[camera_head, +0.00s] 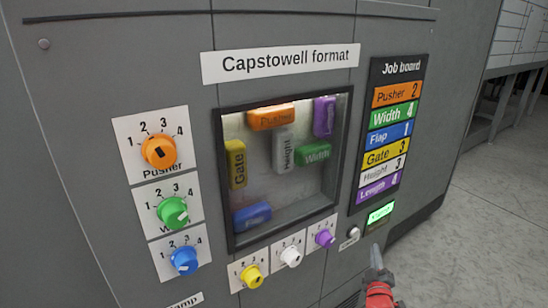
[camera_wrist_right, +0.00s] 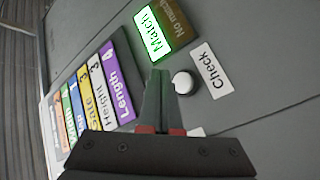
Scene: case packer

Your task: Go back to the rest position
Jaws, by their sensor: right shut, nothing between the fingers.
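My right gripper (camera_head: 377,258) is at the lower right in the head view, just below and right of the white check button (camera_head: 353,233). Its fingers are shut and hold nothing. In the right wrist view the shut fingertips (camera_wrist_right: 158,75) point at the panel beside the round white button (camera_wrist_right: 183,82), next to the "Check" label (camera_wrist_right: 208,70). I cannot tell whether they touch the panel. A lit green "Match" sign (camera_wrist_right: 152,34) glows beside a dark "No match" field (camera_wrist_right: 175,22). My left gripper is not in view.
The grey Capstowell format cabinet (camera_head: 90,60) fills the front. It carries a window (camera_head: 232,120), coloured knobs such as the orange pusher knob (camera_head: 158,151), and a job board (camera_head: 402,68). Open floor (camera_head: 490,220) lies to the right.

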